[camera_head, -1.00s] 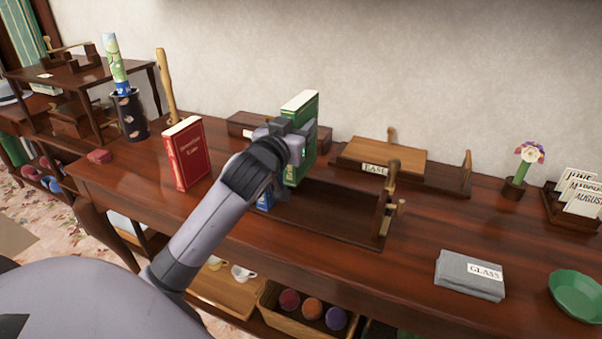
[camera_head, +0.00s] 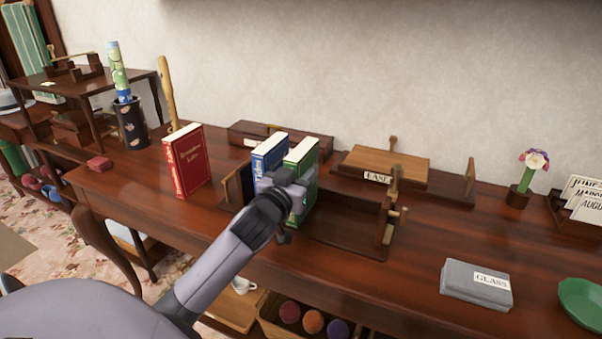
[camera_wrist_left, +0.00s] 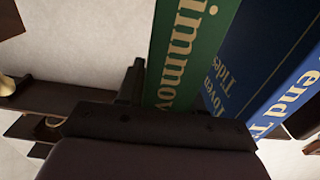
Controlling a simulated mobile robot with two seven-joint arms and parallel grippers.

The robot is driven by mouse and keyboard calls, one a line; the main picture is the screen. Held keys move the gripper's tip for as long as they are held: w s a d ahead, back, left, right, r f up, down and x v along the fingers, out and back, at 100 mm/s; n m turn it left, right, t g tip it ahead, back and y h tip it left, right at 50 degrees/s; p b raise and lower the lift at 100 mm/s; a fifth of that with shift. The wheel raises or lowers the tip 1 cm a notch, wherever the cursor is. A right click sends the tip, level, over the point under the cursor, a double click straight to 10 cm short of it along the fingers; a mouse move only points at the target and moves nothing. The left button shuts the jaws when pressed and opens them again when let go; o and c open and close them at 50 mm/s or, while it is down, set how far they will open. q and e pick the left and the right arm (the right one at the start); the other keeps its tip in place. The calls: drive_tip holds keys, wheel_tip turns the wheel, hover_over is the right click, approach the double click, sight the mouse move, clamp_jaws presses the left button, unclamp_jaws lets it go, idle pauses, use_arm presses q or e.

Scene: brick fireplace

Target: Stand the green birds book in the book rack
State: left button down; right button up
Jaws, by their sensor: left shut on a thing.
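The green book (camera_head: 302,160) is upright in the dark wooden book rack (camera_head: 345,232), just right of a blue book (camera_head: 268,152) that also stands in the rack. My left gripper (camera_head: 292,190) is shut on the green book from the front and hides part of its spine. In the left wrist view the green spine (camera_wrist_left: 185,50) is close to the blue book (camera_wrist_left: 262,60). Whether the green book's lower edge touches the rack floor is hidden. My right gripper is in neither view.
A red book (camera_head: 186,162) stands on the table left of the rack. The rack's right part is empty. A wooden EASEL box (camera_head: 385,165) lies behind, a grey GLASS cloth (camera_head: 475,284) and a green bowl (camera_head: 582,300) to the right.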

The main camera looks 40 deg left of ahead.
use_arm(q)
drive_tip(key=c, duration=1.1)
unclamp_jaws()
drive_tip(key=shift+f, duration=0.15)
drive_tip(key=o, duration=0.4)
drive_tip(key=shift+r, duration=0.25)
drive_tip(key=shift+v, duration=6)
